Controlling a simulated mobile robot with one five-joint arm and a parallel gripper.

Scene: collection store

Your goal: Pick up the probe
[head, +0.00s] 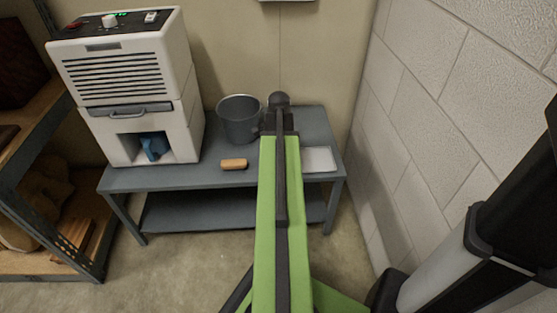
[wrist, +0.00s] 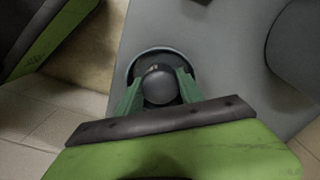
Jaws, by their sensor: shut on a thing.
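The probe appears to be the dark piece with a rounded grey top (wrist: 160,86) in the wrist view. It sits between the two green fingers of my gripper (wrist: 158,90), which are shut on it. A round dark base or recess shows around it against the grey bench top, and I cannot tell whether the two touch. In the head view a dark round knob (head: 279,98) shows just beyond my gripper (head: 278,122), over the back of the bench. My arm hides most of what lies below.
The grey bench (head: 190,178) carries a white dehumidifier (head: 125,75) with a blue part in its opening, a grey bucket (head: 239,122), a tan block (head: 234,164) and a pale flat tray (head: 318,159). A block wall (head: 450,110) stands close on the right, wooden shelving (head: 35,150) on the left.

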